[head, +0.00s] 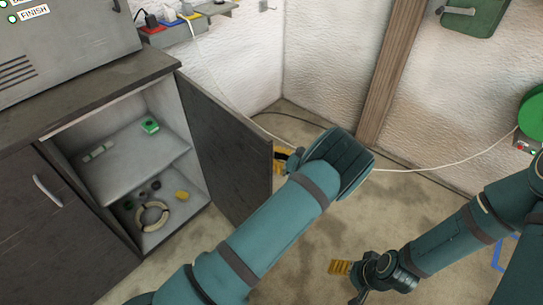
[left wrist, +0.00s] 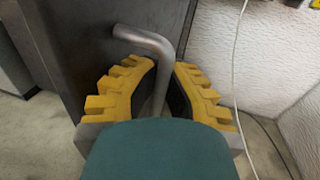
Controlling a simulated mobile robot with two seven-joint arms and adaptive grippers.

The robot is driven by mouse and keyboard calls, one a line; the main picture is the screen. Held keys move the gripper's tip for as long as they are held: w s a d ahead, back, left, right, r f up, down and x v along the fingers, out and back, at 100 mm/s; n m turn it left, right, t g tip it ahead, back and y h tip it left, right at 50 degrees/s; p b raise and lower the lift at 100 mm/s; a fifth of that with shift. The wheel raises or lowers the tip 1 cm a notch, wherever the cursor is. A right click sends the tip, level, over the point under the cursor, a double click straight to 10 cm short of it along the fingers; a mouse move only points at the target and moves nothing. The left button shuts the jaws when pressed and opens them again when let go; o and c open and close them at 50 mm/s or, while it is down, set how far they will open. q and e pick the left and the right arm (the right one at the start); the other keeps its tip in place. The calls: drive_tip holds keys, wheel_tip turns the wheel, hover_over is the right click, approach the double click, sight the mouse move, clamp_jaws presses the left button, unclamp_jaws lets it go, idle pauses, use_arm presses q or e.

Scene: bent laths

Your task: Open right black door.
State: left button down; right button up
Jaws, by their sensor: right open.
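The right black door (head: 225,150) of the dark cabinet stands swung wide open, so the shelves inside show. Its bent metal handle (left wrist: 150,42) is on the door's outer face in the left wrist view. My left gripper (left wrist: 163,90) has its yellow fingers on both sides of the handle, shut on it; in the head view it is mostly hidden behind my left wrist, beside the door's free edge. My right gripper (head: 345,281) is open and empty, low over the floor at the lower right, away from the door.
The left black door (head: 55,235) is closed. Inside the cabinet are a green item (head: 149,125), a pale ring (head: 152,217) and a yellow piece (head: 183,196). A grey box (head: 70,45) stands on top. A white cable (head: 440,167) crosses near the wall.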

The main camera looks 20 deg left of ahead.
use_arm(q)
drive_tip(key=shift+d, duration=0.15)
drive_tip(key=c, duration=1)
unclamp_jaws()
drive_tip(key=d, duration=0.4)
drive_tip(key=s+d, duration=0.1)
drive_tip(key=d, duration=0.3)
drive_tip(key=s+d, duration=0.1)
drive_tip(key=d, duration=0.2)
drive_tip(key=shift+s+d, duration=0.1)
drive_tip(key=shift+d, duration=0.3)
